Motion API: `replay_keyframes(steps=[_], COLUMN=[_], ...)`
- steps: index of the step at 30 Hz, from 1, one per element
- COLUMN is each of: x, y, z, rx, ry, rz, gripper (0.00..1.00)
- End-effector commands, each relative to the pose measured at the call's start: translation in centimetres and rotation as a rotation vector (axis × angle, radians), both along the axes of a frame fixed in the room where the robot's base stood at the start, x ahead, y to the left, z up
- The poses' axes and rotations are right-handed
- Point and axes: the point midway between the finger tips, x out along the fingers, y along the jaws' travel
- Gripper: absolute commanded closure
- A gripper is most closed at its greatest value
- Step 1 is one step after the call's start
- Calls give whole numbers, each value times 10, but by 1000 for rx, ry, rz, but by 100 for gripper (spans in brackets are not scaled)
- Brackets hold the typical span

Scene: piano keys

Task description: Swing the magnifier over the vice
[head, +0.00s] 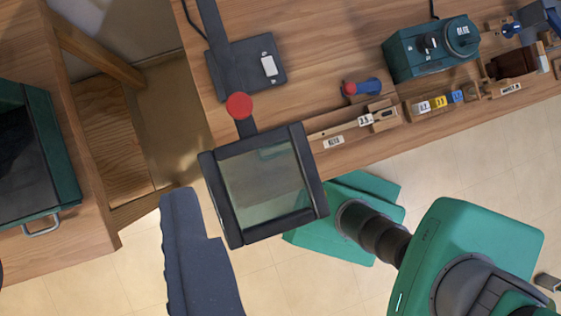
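The magnifier has a square dark-framed lens (265,185), which overhangs the front edge of the wooden bench over the floor. A red round knob (239,105) sits on its dark arm, which runs back past a dark base plate (270,66) on the bench. A blue metal object (540,20), cut off at the top right edge, may be the vice; I cannot be sure.
A teal device with dials (432,48) stands on the bench at upper right. A small red-and-blue item (362,87) and a wooden rack with labels (380,115) lie along the front edge. A green-sided box (40,155) stands at left. Tiled floor (470,160) lies below.

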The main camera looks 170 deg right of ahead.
Motion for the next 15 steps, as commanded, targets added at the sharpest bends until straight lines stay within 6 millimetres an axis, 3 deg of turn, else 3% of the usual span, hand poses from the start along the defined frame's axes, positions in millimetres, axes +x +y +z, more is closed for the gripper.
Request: replay_keyframes(steps=[9, 15], x=[9, 5], y=[-25, -29], z=[-48, -64], rx=[84, 86], ry=[213, 263], rz=[-475, -625], gripper=[53, 53])
